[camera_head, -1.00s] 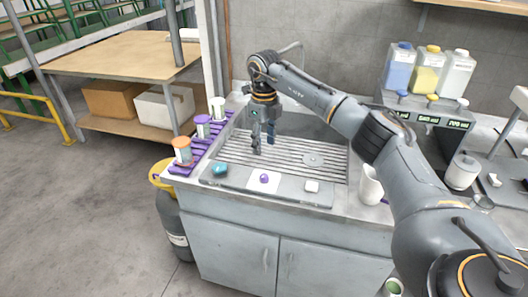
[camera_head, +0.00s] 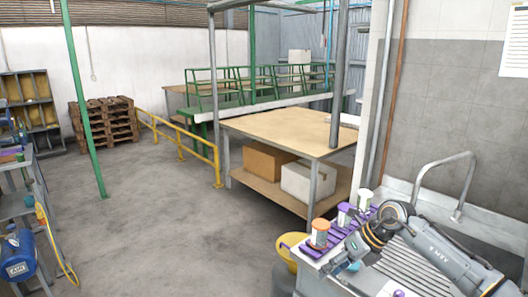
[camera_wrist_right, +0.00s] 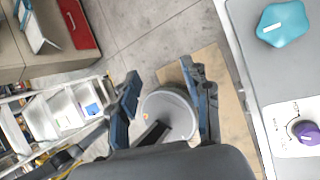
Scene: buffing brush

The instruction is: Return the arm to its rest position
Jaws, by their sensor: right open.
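My right arm (camera_head: 440,250) reaches in from the lower right of the head view, over the sink counter. Its gripper (camera_head: 338,265) hangs at the counter's left end, in front of the purple rack, pointing down and left. In the right wrist view the two fingers of my right gripper (camera_wrist_right: 162,88) stand well apart with nothing between them that they touch. A round grey container (camera_wrist_right: 172,112) shows on the floor below and beyond them. My left gripper is in neither view.
The purple rack (camera_head: 345,226) holds orange-, purple- and white-topped containers close behind the gripper. A teal object (camera_wrist_right: 283,24) and a purple knob (camera_wrist_right: 304,131) are on the counter. A wooden table (camera_head: 290,128) and yellow rail (camera_head: 200,150) stand behind. Open floor (camera_head: 170,235) lies left.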

